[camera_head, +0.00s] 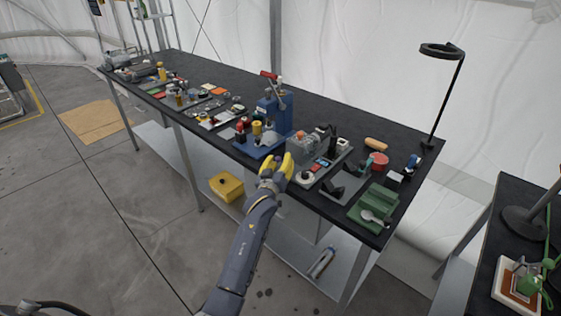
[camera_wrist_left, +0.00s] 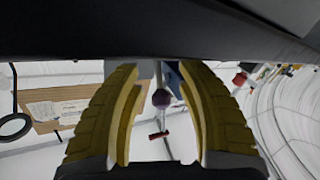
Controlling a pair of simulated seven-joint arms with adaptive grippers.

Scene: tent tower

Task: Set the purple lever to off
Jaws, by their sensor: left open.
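A dark purple round knob (camera_wrist_left: 161,98) on a pale grey rod shows in the left wrist view, between the fingers in the picture. I take it as the purple lever; whether it touches a finger, I cannot tell. In the head view I cannot make out the lever, and its on or off setting is not readable. My left gripper (camera_head: 278,162) has yellow fingers, open, at the bench's front edge, in front of the blue press. The fingers also show in the left wrist view (camera_wrist_left: 160,75), spread apart with nothing gripped. My right gripper is not in view.
The blue press (camera_head: 273,112) with a red handle stands just behind the gripper. A grey device panel (camera_head: 322,165) and a green tray (camera_head: 374,207) lie to its right. Several small items crowd the black bench leftward. A lamp (camera_head: 450,85) stands at the right end.

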